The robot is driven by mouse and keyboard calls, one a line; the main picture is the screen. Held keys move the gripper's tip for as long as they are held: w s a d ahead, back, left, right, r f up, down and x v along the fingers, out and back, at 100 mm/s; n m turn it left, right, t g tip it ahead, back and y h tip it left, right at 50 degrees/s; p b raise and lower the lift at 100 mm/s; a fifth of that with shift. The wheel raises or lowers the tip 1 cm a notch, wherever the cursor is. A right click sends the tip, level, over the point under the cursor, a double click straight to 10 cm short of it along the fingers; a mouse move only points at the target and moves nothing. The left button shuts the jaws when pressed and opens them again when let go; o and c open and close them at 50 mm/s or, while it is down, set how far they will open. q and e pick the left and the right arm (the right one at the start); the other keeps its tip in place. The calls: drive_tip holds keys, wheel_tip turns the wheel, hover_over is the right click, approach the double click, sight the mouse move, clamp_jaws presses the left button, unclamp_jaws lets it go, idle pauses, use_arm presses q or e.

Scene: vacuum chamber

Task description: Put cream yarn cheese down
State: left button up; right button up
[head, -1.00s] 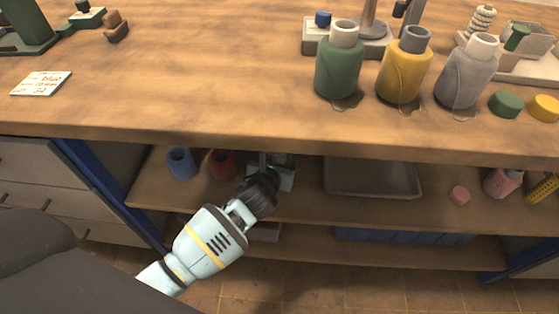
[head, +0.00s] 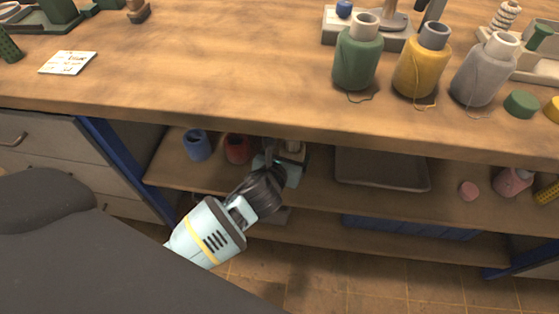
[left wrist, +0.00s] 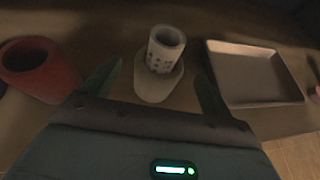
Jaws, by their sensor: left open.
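The cream yarn cheese (head: 293,148) is upright on the upper shelf under the worktop, partly hidden by my gripper in the head view. In the left wrist view the cream yarn cheese (left wrist: 160,87) has a pale rounded base and a hollow, dark-spotted tube on top. My left gripper (head: 278,168) is in front of it at the shelf. In the left wrist view the fingers of the left gripper (left wrist: 157,83) are spread, one on each side of the cheese, with gaps visible. My right gripper is not in view.
A blue cheese (head: 197,145) and a red one (head: 237,148) stand left on the shelf. A grey tray (head: 383,170) lies to the right, with pink items (head: 468,190) beyond. The worktop edge (head: 230,122) overhangs the shelf.

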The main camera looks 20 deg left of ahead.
use_arm(q)
drive_tip(key=p+v, duration=0.1)
drive_tip(key=v, duration=0.6)
drive_tip(key=shift+p, duration=0.4)
drive_tip(key=shift+a, duration=0.1)
